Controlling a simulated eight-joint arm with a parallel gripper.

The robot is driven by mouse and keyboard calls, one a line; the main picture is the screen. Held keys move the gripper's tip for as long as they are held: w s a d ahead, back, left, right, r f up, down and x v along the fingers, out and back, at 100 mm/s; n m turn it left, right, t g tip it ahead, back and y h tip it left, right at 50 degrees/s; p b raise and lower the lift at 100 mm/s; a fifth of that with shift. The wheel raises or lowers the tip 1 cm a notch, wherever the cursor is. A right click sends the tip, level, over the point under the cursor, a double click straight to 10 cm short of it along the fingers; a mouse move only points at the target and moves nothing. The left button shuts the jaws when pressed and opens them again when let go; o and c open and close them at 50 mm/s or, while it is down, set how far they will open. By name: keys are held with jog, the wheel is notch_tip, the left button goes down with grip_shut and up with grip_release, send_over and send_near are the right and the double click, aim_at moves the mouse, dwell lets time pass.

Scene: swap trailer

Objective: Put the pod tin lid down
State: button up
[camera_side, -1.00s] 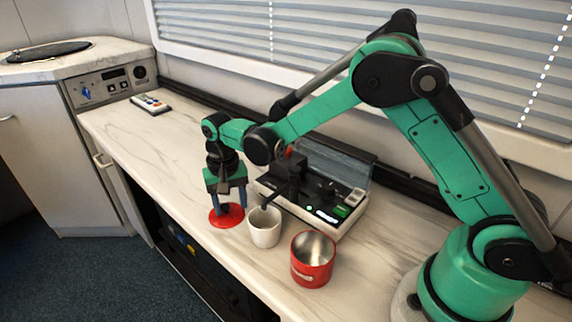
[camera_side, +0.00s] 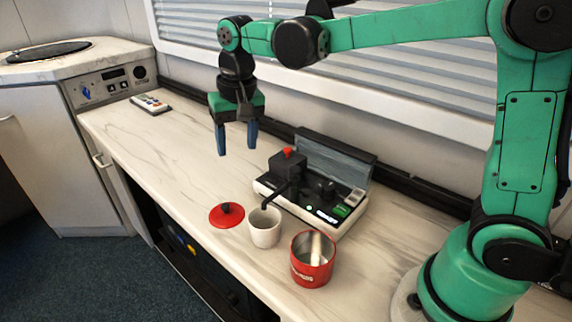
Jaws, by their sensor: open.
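The pod tin lid (camera_side: 226,215) is a red disc with a dark knob. It lies flat on the counter, knob up, left of the white cup. The red pod tin (camera_side: 312,262) stands open-topped at the front of the counter, its metal inside showing. My gripper (camera_side: 237,152) points down, open and empty, with its two blue fingers apart. It is well above the counter and clear of the lid.
A white cup (camera_side: 264,230) stands between the lid and the tin, under the spout of a coffee machine (camera_side: 320,205). A remote (camera_side: 150,104) lies at the far left. The counter (camera_side: 170,150) between remote and lid is clear.

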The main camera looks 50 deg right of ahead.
jog(key=s+t, duration=0.1)
jog(key=s, duration=0.1)
jog(key=s+d+n+t, duration=0.1)
jog(key=s, duration=0.1)
jog(key=s+d+r+n+t, duration=0.1)
jog(key=s, duration=0.1)
jog(key=shift+s+d, duration=0.2)
jog(key=shift+s, duration=0.15)
jog(key=shift+s+d+f+n+t, duration=0.2)
jog(key=shift+s+f+n+t, duration=0.2)
jog(key=shift+s, duration=0.4)
jog(key=shift+s+d+f+n+t, duration=0.3)
jog(key=shift+s+f+t, duration=0.2)
jog(key=shift+s, duration=0.25)
jog(key=shift+s+d+f+n+t, duration=0.15)
jog(key=shift+s+f+n+t, duration=0.3)
jog(key=shift+s, duration=0.35)
